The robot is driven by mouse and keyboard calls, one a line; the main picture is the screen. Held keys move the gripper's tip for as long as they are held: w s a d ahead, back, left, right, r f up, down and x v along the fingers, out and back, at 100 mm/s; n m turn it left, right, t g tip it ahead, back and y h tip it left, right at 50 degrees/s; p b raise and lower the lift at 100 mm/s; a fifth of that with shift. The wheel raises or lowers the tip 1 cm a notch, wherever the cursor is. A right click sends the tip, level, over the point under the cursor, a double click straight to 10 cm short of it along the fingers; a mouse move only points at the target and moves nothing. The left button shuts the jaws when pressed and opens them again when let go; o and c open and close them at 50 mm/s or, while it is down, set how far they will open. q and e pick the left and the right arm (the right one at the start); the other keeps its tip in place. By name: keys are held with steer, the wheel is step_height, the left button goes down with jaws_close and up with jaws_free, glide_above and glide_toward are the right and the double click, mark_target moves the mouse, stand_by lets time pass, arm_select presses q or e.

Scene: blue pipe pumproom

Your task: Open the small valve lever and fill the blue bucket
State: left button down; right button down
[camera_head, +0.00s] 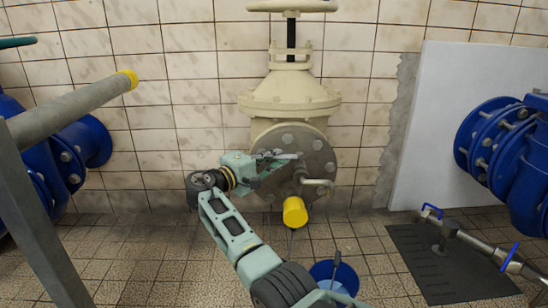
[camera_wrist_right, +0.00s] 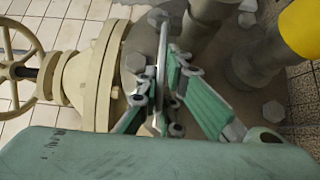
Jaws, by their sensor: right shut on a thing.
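My right gripper (camera_head: 268,166) is at the flange below the cream valve. In the right wrist view its fingers (camera_wrist_right: 163,100) are closed on the thin grey metal lever (camera_wrist_right: 163,62), which stands up between them. In the head view the lever (camera_head: 284,157) is partly hidden by the gripper. The blue bucket (camera_head: 321,270) stands on the floor below, partly covered by my arm. A dark handle rises from its rim. Whether water is in it is hard to tell. My left gripper is not in view.
The large cream valve (camera_head: 290,97) is above. Blue pipes stand left and right. A dark floor grate (camera_head: 455,270) lies right of the bucket.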

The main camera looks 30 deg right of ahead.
steer(key=c, duration=2.2)
jaws_free()
steer(key=v, duration=1.2)
steer(key=shift+w, duration=0.1)
